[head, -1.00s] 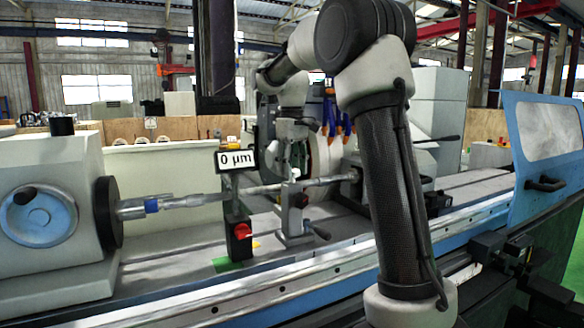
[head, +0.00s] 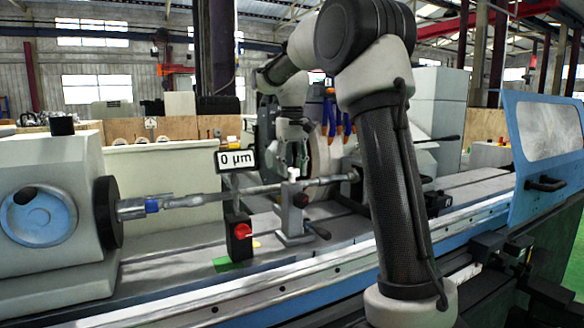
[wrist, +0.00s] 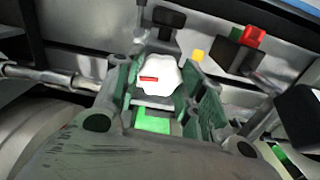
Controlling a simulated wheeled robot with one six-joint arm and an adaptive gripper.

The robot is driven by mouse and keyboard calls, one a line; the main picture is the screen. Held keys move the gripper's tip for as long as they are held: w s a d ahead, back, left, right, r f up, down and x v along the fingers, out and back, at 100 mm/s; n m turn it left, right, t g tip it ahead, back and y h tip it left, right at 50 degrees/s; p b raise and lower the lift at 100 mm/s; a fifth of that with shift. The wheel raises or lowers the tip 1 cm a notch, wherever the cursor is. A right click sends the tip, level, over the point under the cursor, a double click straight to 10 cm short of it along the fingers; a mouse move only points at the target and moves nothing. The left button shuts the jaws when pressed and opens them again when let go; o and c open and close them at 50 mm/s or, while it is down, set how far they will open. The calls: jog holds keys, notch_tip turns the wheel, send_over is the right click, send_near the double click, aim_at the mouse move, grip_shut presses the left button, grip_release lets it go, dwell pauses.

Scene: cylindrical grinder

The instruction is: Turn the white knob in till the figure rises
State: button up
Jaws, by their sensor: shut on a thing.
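The white knob (head: 293,173) sits on top of the grey steady rest around the thin shaft. In the wrist view the knob (wrist: 165,82) is lobed, with a red mark on its left part. My gripper (head: 294,163) points down at the knob from above. In the wrist view its green-padded fingers (wrist: 165,70) stand on either side of the knob, and it is shut on it. The display (head: 236,160) left of the knob reads 0 µm.
The long shaft (head: 200,200) runs from the headstock at left through the steady rest (head: 294,212). A dark box with a red knob (head: 240,232) stands just left of the rest. The grinding wheel (head: 319,152) is close behind my gripper.

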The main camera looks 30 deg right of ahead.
aim_at(292, 170)
jog(key=shift+m, duration=1.1)
jog(key=o, duration=1)
notch_tip(292, 170, up, 12)
